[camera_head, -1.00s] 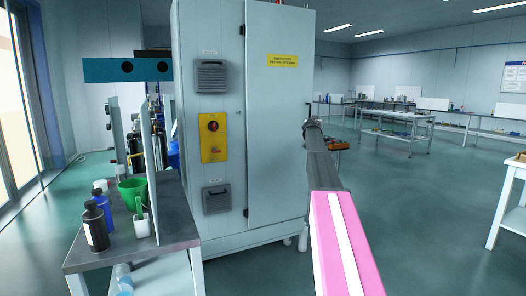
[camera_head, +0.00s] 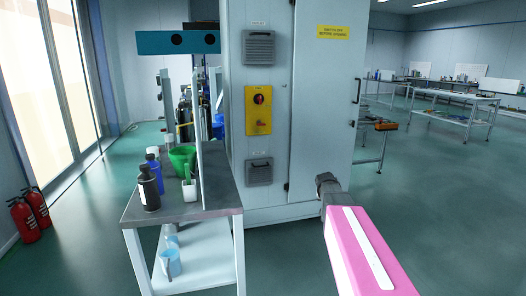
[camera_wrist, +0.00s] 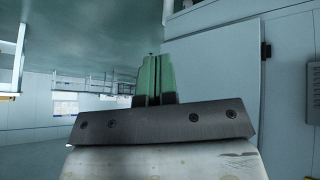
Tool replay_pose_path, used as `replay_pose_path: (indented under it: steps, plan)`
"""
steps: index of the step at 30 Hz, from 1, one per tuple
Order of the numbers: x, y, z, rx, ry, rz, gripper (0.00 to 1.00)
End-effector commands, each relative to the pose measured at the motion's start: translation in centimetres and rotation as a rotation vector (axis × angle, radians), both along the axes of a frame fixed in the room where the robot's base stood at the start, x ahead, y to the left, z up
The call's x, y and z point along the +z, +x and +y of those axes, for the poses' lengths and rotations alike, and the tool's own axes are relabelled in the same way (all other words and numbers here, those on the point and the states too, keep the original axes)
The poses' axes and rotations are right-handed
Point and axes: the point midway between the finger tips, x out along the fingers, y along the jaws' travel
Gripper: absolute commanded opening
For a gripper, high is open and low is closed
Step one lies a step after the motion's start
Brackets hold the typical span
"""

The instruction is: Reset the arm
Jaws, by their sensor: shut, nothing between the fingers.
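My arm, with a pink link, reaches forward at the lower right of the head view. Its dark end (camera_head: 328,190) is in front of the lower right part of the grey cabinet (camera_head: 318,120); the fingers cannot be made out there. In the wrist view, my gripper (camera_wrist: 153,62) shows as two green fingers side by side, shut with nothing between them. The wrist picture looks upside down, with the floor at the top. The pale cabinet (camera_wrist: 225,70) fills its right side, behind the fingers; I cannot tell the exact distance.
The cabinet carries a yellow plate with a red switch (camera_head: 259,97). Fire extinguishers (camera_head: 24,220) stand at far left. Floor on the right is open, with benches (camera_head: 455,105) behind.

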Motion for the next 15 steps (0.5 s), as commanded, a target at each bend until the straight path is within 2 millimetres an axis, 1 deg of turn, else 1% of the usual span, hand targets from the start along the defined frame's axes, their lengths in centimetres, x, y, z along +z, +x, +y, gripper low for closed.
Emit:
replay_pose_path:
  steps: [1, 2, 3, 5, 6, 8, 9, 12, 15]
  plan:
    - [-1.7, -3.6, 1.6, 0.025, 0.023, 0.061, 0.0]
    - [-2.6, -5.1, 2.5, 0.039, 0.038, 0.095, 0.0]
    - [-3.8, -7.2, 3.6, 0.06, 0.057, 0.141, 0.0]
    - [-5.3, -10.4, 5.2, 0.093, 0.086, 0.212, 0.0]
    - [-6.2, -12.5, 6.3, 0.117, 0.107, 0.257, 0.0]
    - [-7.5, -15.6, 7.7, 0.153, 0.138, 0.322, 0.0]
    - [-8.1, -17.5, 8.6, 0.175, 0.158, 0.361, 0.0]
    - [-9.3, -21.4, 10.5, 0.225, 0.202, 0.444, 0.0]
    - [-10.0, -24.1, 11.6, 0.261, 0.233, 0.499, 0.0]
